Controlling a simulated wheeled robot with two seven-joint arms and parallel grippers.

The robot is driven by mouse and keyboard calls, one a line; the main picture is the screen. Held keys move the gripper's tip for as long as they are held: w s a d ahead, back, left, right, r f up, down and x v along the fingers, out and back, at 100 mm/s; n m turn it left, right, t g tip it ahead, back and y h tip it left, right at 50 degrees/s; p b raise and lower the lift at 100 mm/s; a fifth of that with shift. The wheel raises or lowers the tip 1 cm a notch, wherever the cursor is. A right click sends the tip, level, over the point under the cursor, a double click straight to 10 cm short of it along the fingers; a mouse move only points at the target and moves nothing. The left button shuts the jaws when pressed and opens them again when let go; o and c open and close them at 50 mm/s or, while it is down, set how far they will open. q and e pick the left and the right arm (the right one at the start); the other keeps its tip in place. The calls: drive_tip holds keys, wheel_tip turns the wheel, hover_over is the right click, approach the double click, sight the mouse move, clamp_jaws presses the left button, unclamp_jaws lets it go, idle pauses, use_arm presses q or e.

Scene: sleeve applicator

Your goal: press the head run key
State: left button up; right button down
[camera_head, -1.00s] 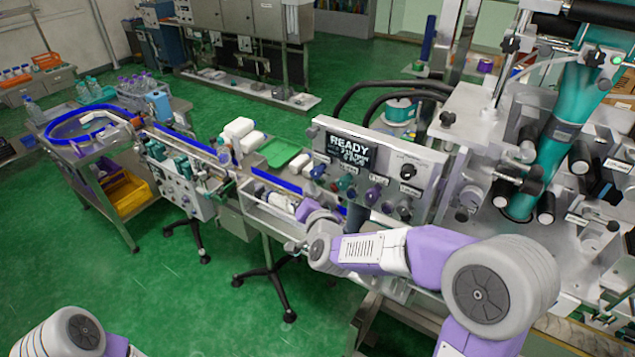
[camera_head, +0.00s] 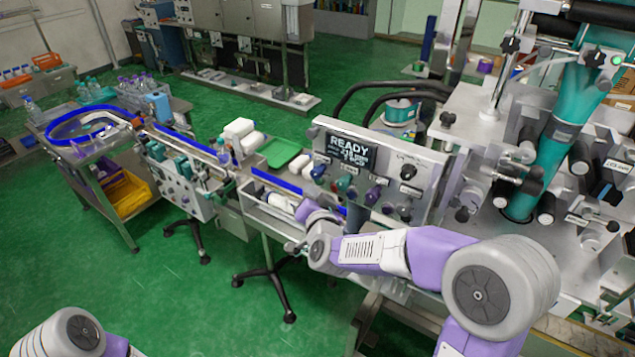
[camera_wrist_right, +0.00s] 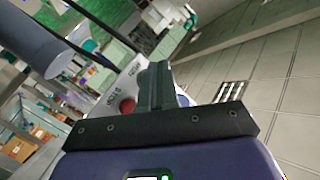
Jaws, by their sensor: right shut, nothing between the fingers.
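The machine's control panel (camera_head: 385,165) carries a READY display (camera_head: 347,150), a black knob (camera_head: 408,171) and a row of coloured controls along its lower part. I cannot tell which one is the head run key. My right arm reaches in front of the panel, its purple wrist low at the panel's left; its fingers are hard to make out there. In the right wrist view my right gripper (camera_wrist_right: 155,74) is shut and empty, in front of a pale labelled panel (camera_wrist_right: 125,85). A red round button (camera_wrist_right: 127,105) shows just left of the fingers, partly hidden. My left gripper is out of view.
A conveyor with blue rails (camera_head: 275,181) runs left from the panel. A green tray (camera_head: 283,152) and white containers (camera_head: 238,128) stand behind it. A teal column (camera_head: 556,135) with rollers stands at the right. Green floor (camera_head: 185,285) is free at the front left.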

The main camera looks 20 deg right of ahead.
drive_tip(key=shift+w+d, duration=0.1)
idle(0.7)
drive_tip(key=shift+w+d, duration=0.2)
drive_tip(key=shift+d, duration=0.05)
